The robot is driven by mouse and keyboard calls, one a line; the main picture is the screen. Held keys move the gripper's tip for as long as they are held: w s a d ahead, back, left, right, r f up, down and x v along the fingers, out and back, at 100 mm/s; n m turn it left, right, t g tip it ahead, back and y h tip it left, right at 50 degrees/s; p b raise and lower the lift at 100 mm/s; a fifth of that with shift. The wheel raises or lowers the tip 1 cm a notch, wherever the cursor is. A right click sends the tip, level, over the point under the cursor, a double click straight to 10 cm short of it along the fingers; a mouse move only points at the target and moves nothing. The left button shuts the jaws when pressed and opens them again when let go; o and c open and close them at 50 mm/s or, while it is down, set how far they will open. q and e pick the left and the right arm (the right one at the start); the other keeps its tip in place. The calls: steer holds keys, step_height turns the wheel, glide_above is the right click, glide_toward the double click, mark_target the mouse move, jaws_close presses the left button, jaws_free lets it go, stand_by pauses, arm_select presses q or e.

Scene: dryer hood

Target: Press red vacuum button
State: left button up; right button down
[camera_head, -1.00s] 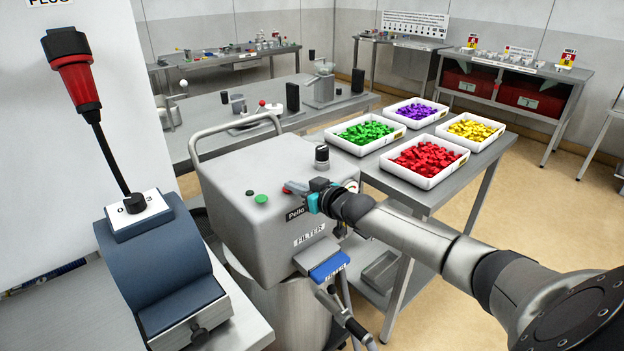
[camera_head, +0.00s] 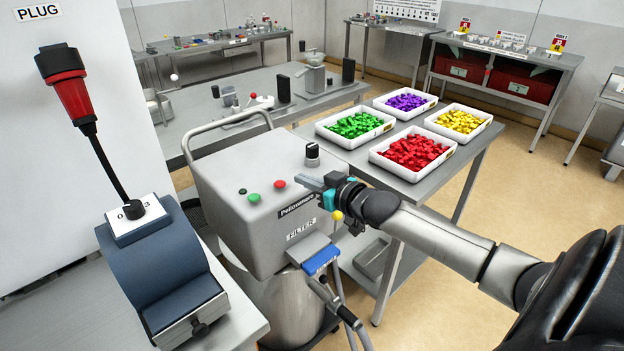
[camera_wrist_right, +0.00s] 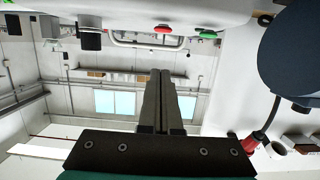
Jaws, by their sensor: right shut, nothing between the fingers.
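The red button (camera_head: 280,184) is a small round cap on top of the grey vacuum unit (camera_head: 225,172). A green button (camera_head: 254,198) sits to its left, with a small dark knob (camera_head: 242,191) beyond. My right gripper (camera_head: 300,180) is shut and empty; its fingertips appear just right of the red button, with a small visible gap. In the right wrist view, the closed fingers (camera_wrist_right: 160,74) point toward the unit's top, and the red button (camera_wrist_right: 163,29) shows ahead of the tips, beside the green button (camera_wrist_right: 208,34). My left gripper is not in view.
A black knob (camera_head: 312,154) stands on the unit behind my fingers, and a metal handle (camera_head: 228,128) rises at its back. A blue stand with a red-and-black plug (camera_head: 70,85) is at the left. Trays of coloured pieces, such as the red tray (camera_head: 448,158), stand on a table behind.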

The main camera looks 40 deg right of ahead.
steer(key=shift+v, duration=1.05)
steer(key=s+f+g+h+b, duration=0.15)
steer(key=s+f, duration=0.35)
steer(key=f, duration=0.7)
steer(key=s+f+m+g+b, duration=0.1)
steer(key=s+f+g+b, duration=0.15)
steer(key=s+f, duration=0.65)
steer(key=s+f+g+h+b, duration=0.1)
steer(key=s+f+g, duration=0.15)
steer(key=f, duration=1.35)
steer(key=s+a+f+n+g+b, duration=0.1)
steer(key=s+a+f+g, duration=0.1)
steer(key=s+a+f, duration=0.4)
steer(key=s+a+f+g+y+b, duration=0.1)
steer(key=s+a+f+g, duration=0.2)
steer(key=s, duration=1)
steer(key=s+a+f+n+g+b, duration=0.1)
steer(key=s+a+f+g, duration=0.2)
steer(key=s+a+f, duration=0.6)
step_height(320, 180, down, 2)
steer(key=shift+s+f+n+b, duration=0.1)
steer(key=shift+s+n+b, duration=0.2)
steer(key=shift+s, duration=0.1)
